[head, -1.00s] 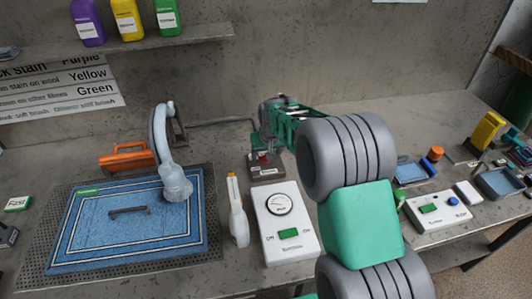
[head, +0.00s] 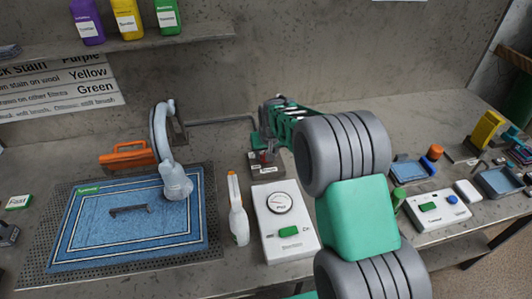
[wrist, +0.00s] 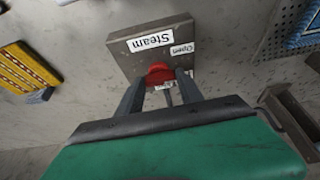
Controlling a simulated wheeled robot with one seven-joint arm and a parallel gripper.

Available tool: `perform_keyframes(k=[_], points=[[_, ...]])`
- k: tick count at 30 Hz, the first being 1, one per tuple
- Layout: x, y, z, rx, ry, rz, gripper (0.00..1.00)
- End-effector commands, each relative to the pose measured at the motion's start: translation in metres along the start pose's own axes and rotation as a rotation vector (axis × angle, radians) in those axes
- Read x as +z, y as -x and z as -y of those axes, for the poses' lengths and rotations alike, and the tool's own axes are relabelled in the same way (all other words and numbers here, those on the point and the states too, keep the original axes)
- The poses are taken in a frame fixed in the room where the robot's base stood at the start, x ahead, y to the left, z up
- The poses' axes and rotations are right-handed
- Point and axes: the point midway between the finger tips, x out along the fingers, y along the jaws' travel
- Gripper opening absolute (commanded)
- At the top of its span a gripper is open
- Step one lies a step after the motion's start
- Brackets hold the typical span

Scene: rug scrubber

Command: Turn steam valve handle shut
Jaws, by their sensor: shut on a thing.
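The steam valve is a grey block with a "Steam" label (wrist: 152,41) and a smaller label that seems to read "Open" in the wrist view. Its red handle (wrist: 160,73) sits at the block's near edge. My gripper (wrist: 160,88) has one finger on each side of the handle and is shut on it. The fingers hide part of the handle. In the head view the valve block (head: 267,170) stands at the back, behind the white gauge box, and my gripper (head: 262,150) reaches down to it. The handle's exact angle is hard to tell.
The white box with a gauge and green switch (head: 289,231) stands in front of the valve. Left of it are a white-and-orange tool (head: 238,212) and a blue rug (head: 125,240) under a grey curved arm (head: 172,180). Trays and a control box (head: 438,212) stand at right.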

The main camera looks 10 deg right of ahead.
Motion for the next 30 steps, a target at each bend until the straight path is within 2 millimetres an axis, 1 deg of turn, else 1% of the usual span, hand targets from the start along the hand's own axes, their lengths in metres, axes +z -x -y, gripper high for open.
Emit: perform_keyframes(k=[1,3,4,11,15,23,30], points=[[0.0000,0.0001,0.0001,0.000,0.000,0.000,0.10],[0.0000,0.0002,0.0001,0.000,0.000,0.000,0.04],[0.0000,0.0002,0.0001,0.000,0.000,0.000,0.03],[0.0003,-0.0004,0.0005,0.007,-0.015,0.000,0.03],[0.0009,-0.0014,0.0012,0.023,-0.055,0.001,0.03],[0.0011,-0.0029,0.0035,0.088,-0.212,0.001,0.03],[0.0004,-0.0034,0.0055,0.174,-0.417,0.001,0.03]])
